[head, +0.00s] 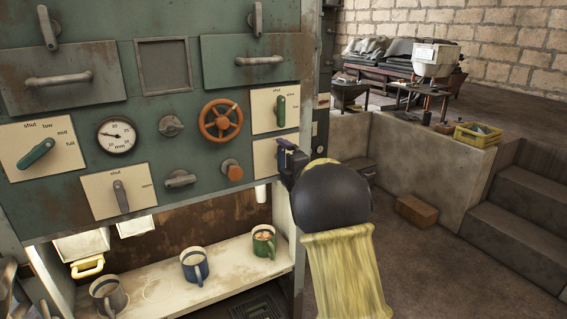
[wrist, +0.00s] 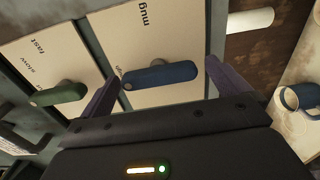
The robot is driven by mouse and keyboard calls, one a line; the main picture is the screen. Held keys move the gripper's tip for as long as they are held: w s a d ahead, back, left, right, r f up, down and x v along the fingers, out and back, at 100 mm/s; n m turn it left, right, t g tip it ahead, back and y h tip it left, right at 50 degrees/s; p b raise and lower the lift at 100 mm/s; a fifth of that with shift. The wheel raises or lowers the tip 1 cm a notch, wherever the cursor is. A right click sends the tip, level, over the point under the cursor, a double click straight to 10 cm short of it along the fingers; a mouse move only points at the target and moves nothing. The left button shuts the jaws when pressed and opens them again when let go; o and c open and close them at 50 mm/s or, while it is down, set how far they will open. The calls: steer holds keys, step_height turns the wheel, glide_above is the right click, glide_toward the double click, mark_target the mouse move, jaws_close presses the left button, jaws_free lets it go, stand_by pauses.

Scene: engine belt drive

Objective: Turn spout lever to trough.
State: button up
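The spout lever (wrist: 160,75) is a short blue handle on a cream plate (wrist: 148,38). In the wrist view the lever lies crosswise between the dark purple fingers of my gripper (wrist: 163,70). The fingers are spread apart, one near each end of the lever; I cannot tell whether either touches it. In the head view my gripper (head: 288,158) is at the panel's right edge and covers the lever and part of its plate (head: 263,157).
A green lever (head: 281,110) on a slow-fast plate sits directly above, with an orange handwheel (head: 221,120) to its left. A white spout (head: 261,194) hangs below the panel. A green mug (head: 264,242) and a blue mug (head: 194,266) stand on the shelf (head: 150,304).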

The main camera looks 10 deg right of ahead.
steer(key=shift+s+d, duration=0.1)
steer(key=b+v, duration=0.1)
steer(key=v, duration=1.6)
